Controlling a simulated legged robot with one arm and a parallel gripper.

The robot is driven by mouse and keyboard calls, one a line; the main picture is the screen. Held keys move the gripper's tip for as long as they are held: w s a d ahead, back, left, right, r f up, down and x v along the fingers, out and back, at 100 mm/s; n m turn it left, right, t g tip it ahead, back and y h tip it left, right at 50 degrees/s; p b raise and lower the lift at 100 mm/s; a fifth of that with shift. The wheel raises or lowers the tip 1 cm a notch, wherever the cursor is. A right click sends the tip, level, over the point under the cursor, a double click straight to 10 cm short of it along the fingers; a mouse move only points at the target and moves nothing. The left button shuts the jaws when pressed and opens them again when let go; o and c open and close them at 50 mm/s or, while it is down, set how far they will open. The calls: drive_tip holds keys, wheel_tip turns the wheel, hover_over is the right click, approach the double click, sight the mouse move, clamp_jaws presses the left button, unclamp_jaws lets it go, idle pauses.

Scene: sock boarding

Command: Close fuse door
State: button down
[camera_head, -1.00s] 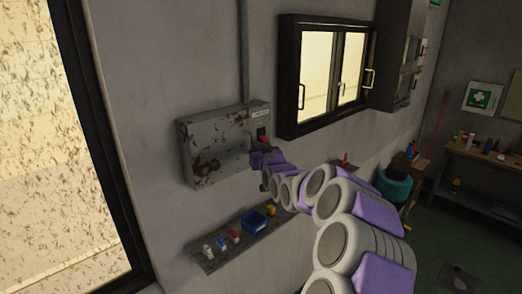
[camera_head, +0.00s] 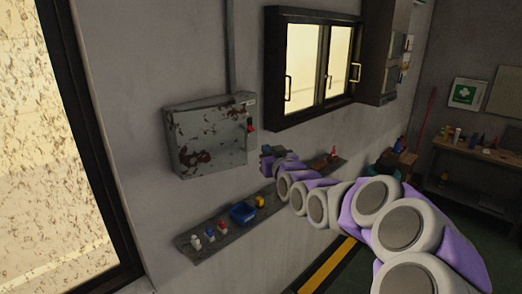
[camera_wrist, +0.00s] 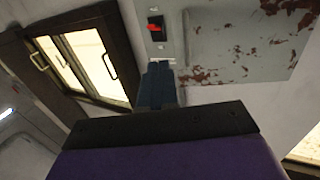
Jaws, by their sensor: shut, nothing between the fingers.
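The fuse box (camera_head: 208,135) is a grey, rust-spotted box on the wall, left of the window. Its door (camera_head: 205,138) looks flush with the box front in the head view; a small gap cannot be ruled out. In the wrist view the rusty door panel (camera_wrist: 245,45) is at the upper right, beside a red switch (camera_wrist: 155,28). My gripper (camera_head: 268,155) is to the right of and below the box in the head view, apart from it. In the wrist view my gripper's fingers (camera_wrist: 158,82) are together and empty, just below the switch.
A wall shelf (camera_head: 215,240) below the box holds small bottles, a blue bin (camera_head: 242,213) and a yellow item (camera_head: 260,201). A dark-framed window (camera_head: 315,70) is to the right. A workbench (camera_head: 480,155) stands at the far right. The wall around the box is clear.

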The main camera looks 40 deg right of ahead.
wheel_tip(320, 180, up, 4)
drive_tip(key=s+d+n+t+h, duration=0.1)
drive_tip(key=s+d+n, duration=0.2)
drive_tip(key=n, duration=0.1)
drive_tip(key=n+y, duration=0.7)
drive_tip(key=n, duration=1.1)
approach(241, 135)
drive_tip(key=w, duration=0.3)
drive_tip(key=shift+w+a+f+p, duration=0.1)
drive_tip(key=shift+a+f+p, duration=0.2)
drive_tip(key=shift+w, duration=0.1)
drive_tip(key=shift+w+d+r+y+p, duration=0.25)
drive_tip(key=shift+w+d+p, duration=0.2)
drive_tip(key=shift+p, duration=0.45)
drive_tip(key=w+n+y+p, duration=0.1)
drive_tip(key=p, duration=0.1)
drive_tip(key=w+d+n+y+p, duration=0.1)
drive_tip(key=w+y+p, duration=0.1)
drive_tip(key=w+n+y+p, duration=0.1)
drive_tip(key=w+y+p, duration=0.1)
drive_tip(key=shift+w+d+f+n+g+p, duration=0.15)
drive_tip(key=shift+w+d+n+g+p, duration=0.15)
drive_tip(key=shift+d+g+p, duration=0.1)
